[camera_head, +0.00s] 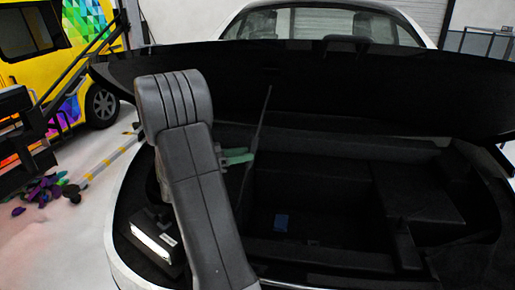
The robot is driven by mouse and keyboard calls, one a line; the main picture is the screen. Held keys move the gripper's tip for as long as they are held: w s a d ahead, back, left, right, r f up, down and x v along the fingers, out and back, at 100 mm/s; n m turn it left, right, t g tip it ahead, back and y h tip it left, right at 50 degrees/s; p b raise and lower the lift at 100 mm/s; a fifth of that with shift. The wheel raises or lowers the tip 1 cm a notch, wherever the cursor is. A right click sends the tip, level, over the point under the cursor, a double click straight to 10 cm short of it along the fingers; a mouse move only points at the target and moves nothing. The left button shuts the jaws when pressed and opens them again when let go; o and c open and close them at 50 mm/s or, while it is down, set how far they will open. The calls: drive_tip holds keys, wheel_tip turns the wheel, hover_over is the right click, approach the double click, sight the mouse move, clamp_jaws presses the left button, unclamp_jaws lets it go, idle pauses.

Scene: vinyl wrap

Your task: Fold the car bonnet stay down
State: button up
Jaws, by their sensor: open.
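The car bonnet (390,95) is a dark panel raised above the open front compartment of a white car. The stay (263,112) is a thin dark rod, standing slightly tilted between the bonnet's underside and the compartment. My gripper (245,157) shows as small green fingers behind my grey arm, beside the middle of the stay. The fingers are open; whether they touch the rod or stand around it I cannot tell. My arm hides the gripper's body and part of the compartment's left side. The stay's lower end is hard to make out against the dark interior.
The compartment (312,215) is black with box-like walls and a small blue item (281,223) on its floor. A white-labelled box (152,240) sits at the left rim. A colourful yellow van (50,45) and scattered coloured pieces (45,190) are at the left.

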drive_tip(key=shift+p+x, duration=0.55)
drive_tip(key=shift+x, duration=2.2)
clamp_jaws()
